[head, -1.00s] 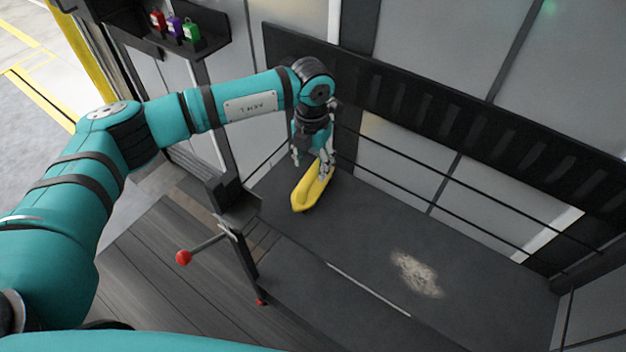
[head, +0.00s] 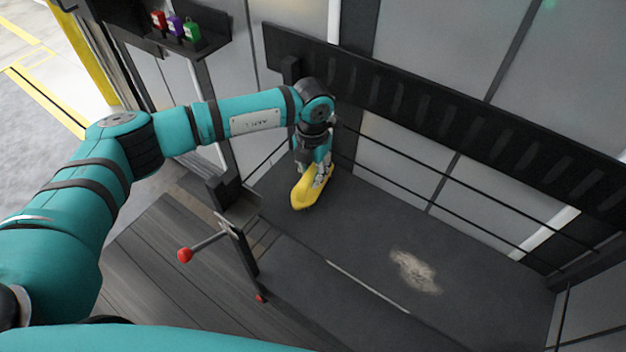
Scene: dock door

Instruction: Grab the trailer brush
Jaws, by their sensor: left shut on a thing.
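The yellow trailer brush (head: 303,195) is on the dark floor near the corner by the back wall. My left gripper (head: 318,182) reaches down over it from above and is shut on it. The fingers cover part of the brush's right side and top. I cannot tell whether the brush touches the floor or is slightly off it. My right gripper is not in view.
A pale dusty patch (head: 414,272) lies on the dark floor to the right. A lever with a red knob (head: 184,255) stands at the left edge of the floor. A shelf (head: 190,45) holds red, purple and green padlocks. Dark rails run along the back wall.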

